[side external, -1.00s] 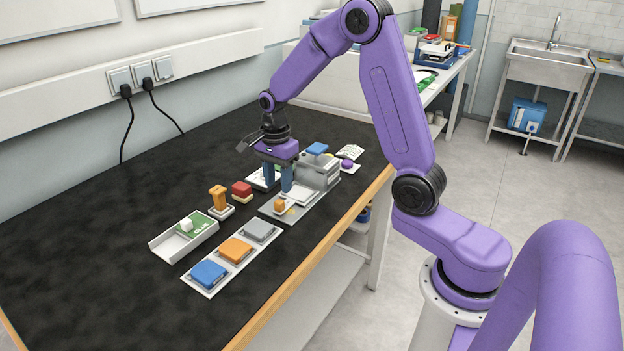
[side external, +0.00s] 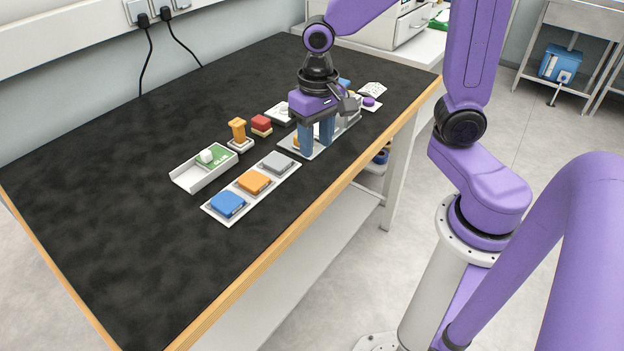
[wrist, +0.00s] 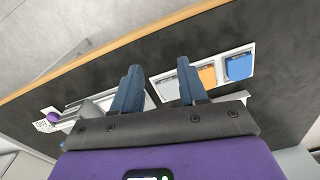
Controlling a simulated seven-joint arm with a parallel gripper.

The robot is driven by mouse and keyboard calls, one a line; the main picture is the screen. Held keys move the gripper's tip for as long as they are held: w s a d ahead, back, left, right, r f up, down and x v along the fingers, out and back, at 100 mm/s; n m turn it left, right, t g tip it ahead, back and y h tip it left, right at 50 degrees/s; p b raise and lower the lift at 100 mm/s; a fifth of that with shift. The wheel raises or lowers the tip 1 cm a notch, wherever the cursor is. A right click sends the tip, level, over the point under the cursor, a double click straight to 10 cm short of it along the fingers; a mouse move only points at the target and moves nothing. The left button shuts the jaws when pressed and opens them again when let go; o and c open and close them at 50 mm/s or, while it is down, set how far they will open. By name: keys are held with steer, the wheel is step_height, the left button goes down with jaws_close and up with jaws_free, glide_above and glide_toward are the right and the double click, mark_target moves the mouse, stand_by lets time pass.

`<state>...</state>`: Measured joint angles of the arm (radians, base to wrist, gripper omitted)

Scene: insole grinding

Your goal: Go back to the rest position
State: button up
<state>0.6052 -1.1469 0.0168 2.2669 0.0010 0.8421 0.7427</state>
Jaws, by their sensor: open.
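My gripper (side external: 316,142) is above the grey machine plate (side external: 340,142) in the side external view, with its two blue fingers apart and nothing visible between them. The fingers hide much of the machine and a small orange part on its plate. In the wrist view my gripper (wrist: 160,85) points down over the dark bench, fingers spread. A white tray there holds a grey block (wrist: 167,88), an orange block (wrist: 207,75) and a blue block (wrist: 238,67). No marker for the rest position shows.
A white tray with a green glue pack (side external: 217,155), an orange-handled stamp (side external: 238,132) and a red block (side external: 261,124) stand left of my gripper. A purple button (side external: 369,101) is to the right. The left of the black bench (side external: 100,220) is bare.

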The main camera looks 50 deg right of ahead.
steer(key=s+r+n, duration=0.1)
steer(key=s+n, duration=1.4)
steer(key=s, duration=0.1)
steer(key=shift+s+r, duration=0.25)
steer(key=shift+s, duration=0.05)
